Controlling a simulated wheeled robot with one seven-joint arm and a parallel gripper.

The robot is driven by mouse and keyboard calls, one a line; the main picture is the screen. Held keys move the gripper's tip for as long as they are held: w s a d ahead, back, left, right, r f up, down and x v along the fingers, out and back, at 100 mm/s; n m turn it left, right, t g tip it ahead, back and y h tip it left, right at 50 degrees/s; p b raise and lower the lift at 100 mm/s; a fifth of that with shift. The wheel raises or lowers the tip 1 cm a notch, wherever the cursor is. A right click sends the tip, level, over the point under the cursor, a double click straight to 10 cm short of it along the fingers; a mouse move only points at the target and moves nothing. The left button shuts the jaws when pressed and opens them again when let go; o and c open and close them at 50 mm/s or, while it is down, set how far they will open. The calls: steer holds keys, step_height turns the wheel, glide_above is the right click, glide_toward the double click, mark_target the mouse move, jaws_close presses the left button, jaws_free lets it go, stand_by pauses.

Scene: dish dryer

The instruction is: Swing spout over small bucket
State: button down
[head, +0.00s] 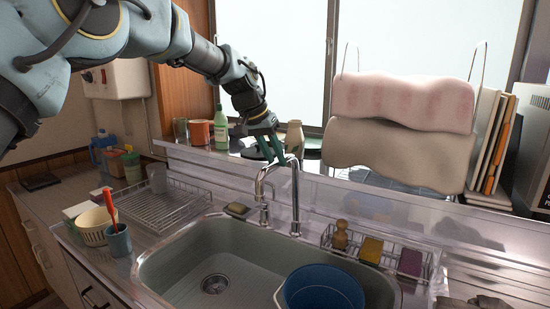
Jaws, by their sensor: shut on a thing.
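The chrome spout (295,198) rises behind the sink and curves over to the left, with its outlet end above the sink's back edge. My gripper (275,155) reaches down from the upper left, and its green fingers are shut on the top bend of the spout. The exact contact is partly hidden by the fingers. The small blue bucket (325,288) stands in the right front part of the sink, cut off by the picture's lower edge. The spout's outlet points to the left of the bucket, not above it.
The sink basin (179,258) is bare on the left around its drain. A wire rack (158,205) lies to the left, and a wire basket (411,265) with a brush and sponges sits at right. Bottles and cups stand on the sill behind.

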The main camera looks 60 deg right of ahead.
stand_by(0.4)
steer(key=shift+s+n, duration=0.4)
steer(key=shift+s, duration=0.2)
steer(key=s+d+n+t+p, duration=0.1)
steer(key=s+d+n+t, duration=0.2)
steer(key=s+n, duration=0.4)
steer(key=shift+s+d+n+t+p, duration=0.15)
steer(key=shift+s+n+t+p, duration=0.15)
steer(key=shift+s+t+p, duration=0.15)
steer(key=shift+s, duration=0.1)
steer(key=c, duration=0.7)
jaws_free()
